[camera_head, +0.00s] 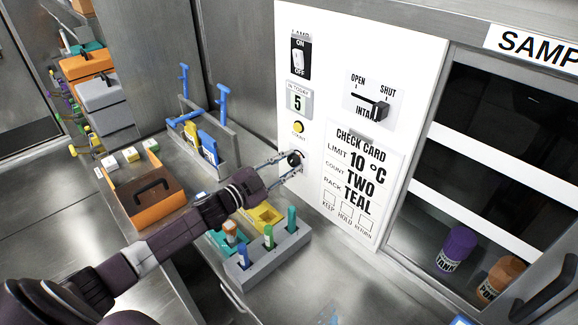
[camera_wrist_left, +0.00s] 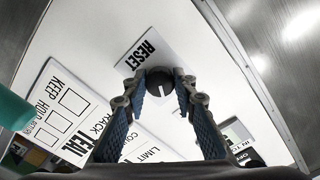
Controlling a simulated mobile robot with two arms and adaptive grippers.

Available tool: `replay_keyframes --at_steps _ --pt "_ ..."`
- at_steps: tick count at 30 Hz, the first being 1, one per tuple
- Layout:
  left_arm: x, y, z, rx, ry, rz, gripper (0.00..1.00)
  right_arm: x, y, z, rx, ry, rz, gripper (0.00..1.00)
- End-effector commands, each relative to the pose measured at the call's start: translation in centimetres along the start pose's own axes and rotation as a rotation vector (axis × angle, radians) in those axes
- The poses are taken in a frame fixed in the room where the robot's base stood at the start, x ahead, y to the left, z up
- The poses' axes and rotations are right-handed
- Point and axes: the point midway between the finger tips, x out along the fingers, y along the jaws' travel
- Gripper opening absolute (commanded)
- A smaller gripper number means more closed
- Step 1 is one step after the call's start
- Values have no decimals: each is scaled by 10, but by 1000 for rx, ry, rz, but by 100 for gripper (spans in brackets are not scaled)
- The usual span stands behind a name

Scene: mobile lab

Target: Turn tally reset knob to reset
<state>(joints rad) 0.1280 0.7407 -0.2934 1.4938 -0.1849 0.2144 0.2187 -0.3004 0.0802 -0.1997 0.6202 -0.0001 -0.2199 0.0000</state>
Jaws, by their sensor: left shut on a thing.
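The tally reset knob (camera_head: 294,159) is a dark round knob on the white panel, below the yellow button and the counter showing 5. My left gripper (camera_head: 290,166) reaches it from the left and is shut on it. In the left wrist view the knob (camera_wrist_left: 158,82) sits between the two fingertips of my left gripper (camera_wrist_left: 160,92), with a pale line on its face. The RESET label (camera_wrist_left: 141,52) is beside the knob. The head view shows the label mostly hidden by the gripper. My right gripper is not in view.
The white panel (camera_head: 322,100) also carries a lamp switch (camera_head: 299,58), an intake lever (camera_head: 376,108) and a check card (camera_head: 352,170). A grey rack (camera_head: 268,258) with several tubes stands on the counter below my arm. A glass-fronted cabinet is at right.

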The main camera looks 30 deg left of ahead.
Motion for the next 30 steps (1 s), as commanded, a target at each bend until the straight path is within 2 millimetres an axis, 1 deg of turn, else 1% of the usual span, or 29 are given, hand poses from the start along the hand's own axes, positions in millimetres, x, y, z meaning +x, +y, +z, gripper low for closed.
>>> replay_keyframes --at_steps 1,6,15,21,30 --pt "0 2 2 44 -1 1 1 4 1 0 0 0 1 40" --pt "0 1 2 199 -1 1 1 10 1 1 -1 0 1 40" --pt "-1 1 2 416 -2 2 1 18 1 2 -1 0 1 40" --pt "0 1 1 501 -1 2 1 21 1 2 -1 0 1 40" --pt "0 0 1 551 -1 3 1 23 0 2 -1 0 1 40"
